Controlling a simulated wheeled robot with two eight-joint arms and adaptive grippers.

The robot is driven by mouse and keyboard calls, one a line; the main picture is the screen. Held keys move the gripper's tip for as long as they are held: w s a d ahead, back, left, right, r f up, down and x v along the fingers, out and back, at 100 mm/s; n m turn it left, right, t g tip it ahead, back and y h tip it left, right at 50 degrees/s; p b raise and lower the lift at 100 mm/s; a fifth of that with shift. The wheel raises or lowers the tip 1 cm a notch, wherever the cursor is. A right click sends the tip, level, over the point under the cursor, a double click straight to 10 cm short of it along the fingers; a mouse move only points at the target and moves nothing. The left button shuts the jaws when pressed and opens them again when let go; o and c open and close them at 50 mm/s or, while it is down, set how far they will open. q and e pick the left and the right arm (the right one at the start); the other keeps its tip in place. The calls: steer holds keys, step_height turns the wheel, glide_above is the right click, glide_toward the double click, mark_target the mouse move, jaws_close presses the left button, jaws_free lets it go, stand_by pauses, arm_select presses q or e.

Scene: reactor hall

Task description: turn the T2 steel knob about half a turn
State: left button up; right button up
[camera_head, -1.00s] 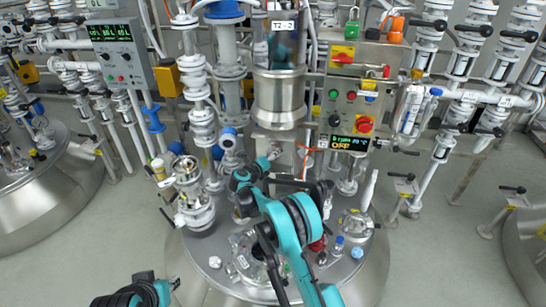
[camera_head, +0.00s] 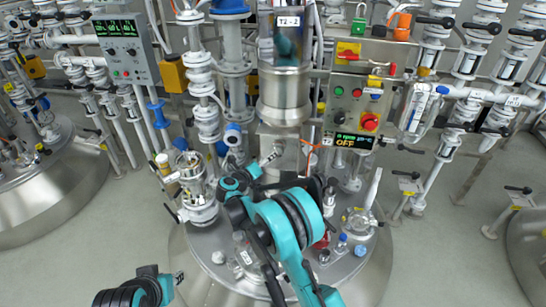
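A steel housing (camera_head: 283,147) sits under the steel cylinder labelled T2-2. A small steel lever or knob-like part (camera_head: 270,159) shows at its front, close to the teal wrist of my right arm; I cannot tell for sure whether it is the T2 knob. My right arm rises from the bottom centre and its forearm covers part of the vessel top. The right fingers are not clear among the dark parts there, so contact and opening cannot be told. My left arm shows only at the bottom left, with its gripper out of clear view.
A control panel (camera_head: 357,102) with a red button and an OFF display stands right of the cylinder. Another display box (camera_head: 125,50) is at left. Glass fittings and pipes (camera_head: 198,190) crowd the left side of the steel vessel top (camera_head: 205,245).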

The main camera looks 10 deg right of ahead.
steer(key=shift+v, duration=1.4)
